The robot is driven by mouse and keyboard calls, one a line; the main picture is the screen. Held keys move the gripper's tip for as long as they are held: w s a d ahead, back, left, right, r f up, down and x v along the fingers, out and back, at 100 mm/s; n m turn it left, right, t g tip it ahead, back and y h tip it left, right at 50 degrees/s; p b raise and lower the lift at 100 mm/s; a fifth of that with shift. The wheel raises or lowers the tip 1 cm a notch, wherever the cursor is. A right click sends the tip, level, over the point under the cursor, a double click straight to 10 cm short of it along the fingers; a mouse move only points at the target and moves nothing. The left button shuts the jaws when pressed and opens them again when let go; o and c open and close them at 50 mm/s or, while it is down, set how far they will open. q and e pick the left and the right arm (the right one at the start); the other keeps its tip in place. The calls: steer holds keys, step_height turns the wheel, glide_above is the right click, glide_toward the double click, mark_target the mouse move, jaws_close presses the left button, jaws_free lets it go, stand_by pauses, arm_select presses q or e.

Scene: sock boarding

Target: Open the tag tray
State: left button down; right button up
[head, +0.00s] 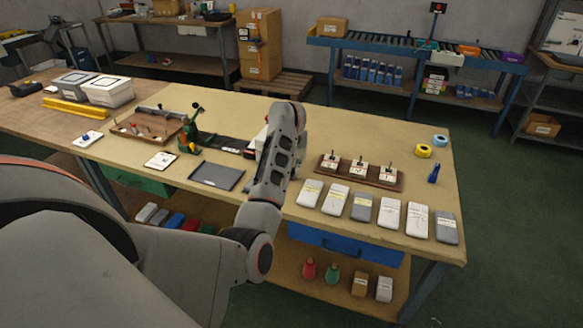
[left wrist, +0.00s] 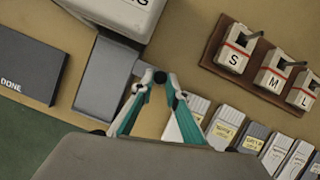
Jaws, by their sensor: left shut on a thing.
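The tag tray (left wrist: 108,85) is a flat grey drawer in the left wrist view. It sticks out from under a pale box (left wrist: 122,14) with dark lettering, partly cut off at the top. My left gripper (left wrist: 158,77) has teal fingers that meet at the tray's right edge. It is shut on what looks like the tray's handle, mostly hidden by the fingertips. In the head view my left arm hides the tray and gripper; only a sliver of the pale box (head: 261,138) shows. My right gripper is not in view.
A wooden rack (head: 323,171) with blocks marked S, M and L stands to the right. Several sock packs (head: 335,197) lie in front of it. A dark tray marked DONE (head: 217,175) lies left. Yellow tape (head: 423,151) and blue tape (head: 440,140) sit at the right.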

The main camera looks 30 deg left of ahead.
arm_select(q)
steer(key=shift+w, duration=0.1)
steer(key=c, duration=2.2)
jaws_free()
steer(key=shift+c, duration=0.2)
steer(key=v, duration=1.2)
